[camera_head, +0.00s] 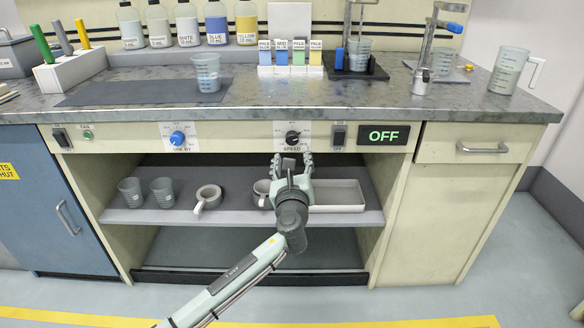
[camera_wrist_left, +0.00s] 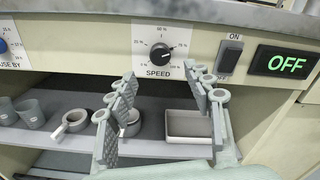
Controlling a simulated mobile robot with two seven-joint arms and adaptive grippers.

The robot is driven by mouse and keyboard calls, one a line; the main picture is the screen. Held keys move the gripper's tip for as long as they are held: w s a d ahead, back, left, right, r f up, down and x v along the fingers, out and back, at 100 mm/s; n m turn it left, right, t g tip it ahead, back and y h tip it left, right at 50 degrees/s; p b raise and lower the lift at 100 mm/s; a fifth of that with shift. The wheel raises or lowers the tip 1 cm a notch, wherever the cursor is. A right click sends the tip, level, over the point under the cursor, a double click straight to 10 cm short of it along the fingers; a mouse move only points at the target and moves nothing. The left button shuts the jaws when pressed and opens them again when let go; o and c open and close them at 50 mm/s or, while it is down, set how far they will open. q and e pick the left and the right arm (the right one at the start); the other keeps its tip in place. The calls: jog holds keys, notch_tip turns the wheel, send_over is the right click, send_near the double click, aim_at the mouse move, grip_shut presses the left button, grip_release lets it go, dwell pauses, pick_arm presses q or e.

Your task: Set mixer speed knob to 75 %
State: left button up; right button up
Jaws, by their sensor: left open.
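The black mixer speed knob (camera_head: 292,138) sits on a white dial plate marked SPEED on the cabinet's front panel. It also shows in the left wrist view (camera_wrist_left: 160,52), with percent marks around it. Its pointer seems to lean toward the upper right, near the 75 mark, but it is too small to read exactly. My left gripper (camera_head: 291,160) is open and empty just below and in front of the knob. In the left wrist view its two fingers (camera_wrist_left: 160,76) stand apart below the dial, not touching the knob. My right gripper does not show.
A dark rocker switch (camera_head: 338,135) and a display reading OFF (camera_head: 384,135) are right of the knob. A blue knob (camera_head: 178,138) is to the left. The shelf (camera_head: 240,215) below holds beakers, mugs and a white tray (camera_head: 338,196). The worktop (camera_head: 300,100) overhangs the panel.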

pick_arm(q)
jog(key=s, duration=0.4)
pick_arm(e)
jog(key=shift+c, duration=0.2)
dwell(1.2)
